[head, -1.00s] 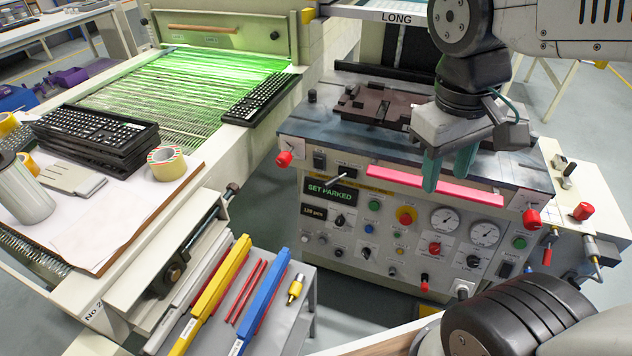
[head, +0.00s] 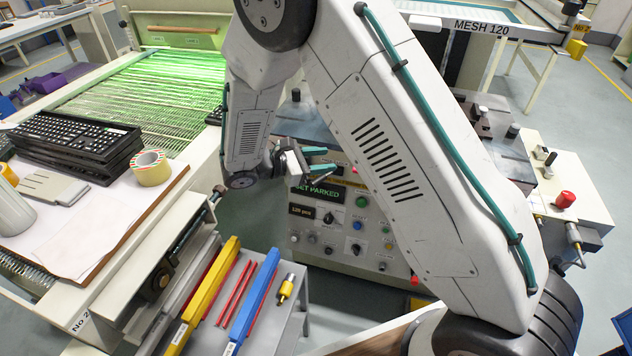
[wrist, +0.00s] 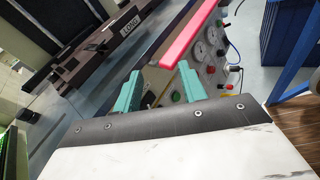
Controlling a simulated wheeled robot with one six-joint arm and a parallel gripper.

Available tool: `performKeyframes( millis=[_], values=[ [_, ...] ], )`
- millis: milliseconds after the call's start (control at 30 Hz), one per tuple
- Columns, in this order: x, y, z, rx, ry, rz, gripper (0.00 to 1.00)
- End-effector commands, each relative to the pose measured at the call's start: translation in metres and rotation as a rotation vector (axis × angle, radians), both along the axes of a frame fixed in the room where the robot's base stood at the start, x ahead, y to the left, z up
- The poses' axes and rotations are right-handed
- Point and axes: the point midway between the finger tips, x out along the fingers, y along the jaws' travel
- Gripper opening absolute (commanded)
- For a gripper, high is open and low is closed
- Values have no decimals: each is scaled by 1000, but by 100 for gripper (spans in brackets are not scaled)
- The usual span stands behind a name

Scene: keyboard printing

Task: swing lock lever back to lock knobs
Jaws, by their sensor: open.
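My gripper (head: 330,159) is at the upper left of the printing machine's front panel (head: 335,245), just above the SET PARKED display (head: 322,192). Its two teal fingers are apart, and they also show in the wrist view (wrist: 158,72). A thin metallic piece shows between or behind the fingers in the wrist view, but I cannot tell whether it is the lock lever. No grip on anything is visible. A pink bar (wrist: 190,32) lies along the machine's front edge beyond the fingers. My arm hides the right part of the panel in the head view.
A green-lit conveyor (head: 150,85) and stacked black keyboards (head: 75,140) stand to the left. A grey side table (head: 285,330) with yellow and blue bars is in front. A side unit with a red knob (head: 565,200) stands at the right.

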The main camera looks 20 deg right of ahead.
Motion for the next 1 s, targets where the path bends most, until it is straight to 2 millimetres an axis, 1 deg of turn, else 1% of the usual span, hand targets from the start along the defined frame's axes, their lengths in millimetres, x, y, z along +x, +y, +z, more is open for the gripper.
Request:
performKeyframes(
  millis=[33, 100, 200, 300, 400, 467, 567, 800, 1000],
  values=[
    [7, 12, -25, -48, 41, 61, 41],
    [16, 25, -53, -110, 83, 139, 41],
    [25, 42, -88, -183, 132, 236, 41],
    [29, 54, -113, -234, 166, 307, 41],
    [30, 61, -129, -265, 184, 350, 41],
    [31, 62, -133, -273, 189, 362, 41],
    [35, 56, -136, -279, 193, 368, 41],
    [50, 20, -135, -278, 192, 365, 41],
    [60, -2, -135, -278, 192, 367, 41]
  ],
)
